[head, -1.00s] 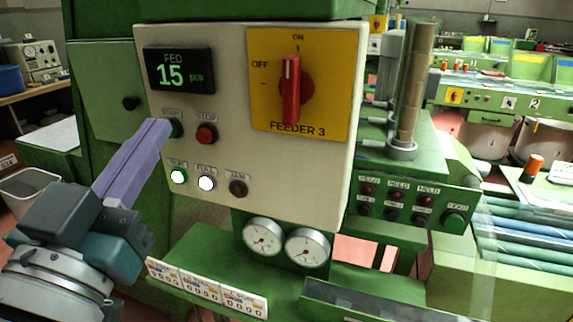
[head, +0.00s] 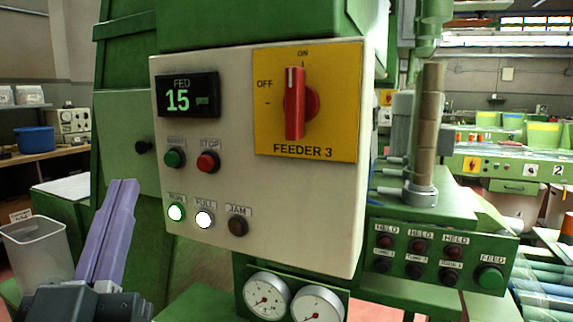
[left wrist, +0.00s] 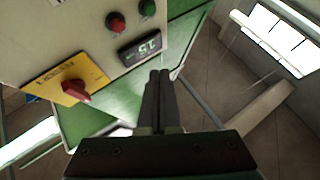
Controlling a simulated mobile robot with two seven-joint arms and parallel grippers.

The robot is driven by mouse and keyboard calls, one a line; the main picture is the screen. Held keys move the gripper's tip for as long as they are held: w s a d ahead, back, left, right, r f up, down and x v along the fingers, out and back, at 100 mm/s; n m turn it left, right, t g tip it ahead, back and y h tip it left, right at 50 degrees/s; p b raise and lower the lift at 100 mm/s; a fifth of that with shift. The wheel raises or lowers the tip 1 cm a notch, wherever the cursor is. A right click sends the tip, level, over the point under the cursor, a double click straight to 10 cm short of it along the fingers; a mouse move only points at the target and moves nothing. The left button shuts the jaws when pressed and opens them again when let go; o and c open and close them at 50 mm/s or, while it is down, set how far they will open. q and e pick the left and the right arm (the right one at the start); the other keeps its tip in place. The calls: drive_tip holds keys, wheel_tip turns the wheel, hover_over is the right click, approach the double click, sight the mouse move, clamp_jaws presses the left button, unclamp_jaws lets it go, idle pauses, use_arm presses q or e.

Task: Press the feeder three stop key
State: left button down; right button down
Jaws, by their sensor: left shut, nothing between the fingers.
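The Feeder 3 panel (head: 330,215) is a cream box with a red STOP key (head: 208,162) and a green key (head: 174,157) to its left. In the left wrist view the STOP key (left wrist: 115,22) is at the upper left. The display (head: 187,95) reads FED 15. The RUN (head: 176,212) and FULL (head: 204,219) lamps glow white; the JAM lamp (head: 238,227) is dark. The red rotary switch (head: 295,103) points up at ON. My left gripper (head: 127,184) is shut and empty, left of the panel and apart from the keys. My right gripper is not in view.
Two round gauges (head: 267,296) sit below the panel. A green box with HELD lamps and a FEED key (head: 491,278) stands at the right, beside a cork-filled tube (head: 427,130). A pale bin (head: 40,250) is at the left.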

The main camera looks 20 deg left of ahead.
sight(205, 164)
use_arm(q)
drive_tip(key=w+b, duration=0.3)
drive_tip(key=w, duration=0.5)
drive_tip(key=shift+d, duration=0.3)
drive_tip(key=shift+w+b, duration=0.15)
drive_tip(key=shift+b, duration=0.15)
idle(1.4)
drive_tip(key=shift+w, duration=0.35)
drive_tip(key=shift+w+d+b, duration=0.1)
drive_tip(key=shift+w+b, duration=0.25)
drive_tip(key=shift+w, duration=0.05)
idle(0.6)
idle(0.4)
drive_tip(key=shift+s+p, duration=0.65)
drive_tip(key=shift+s, duration=0.2)
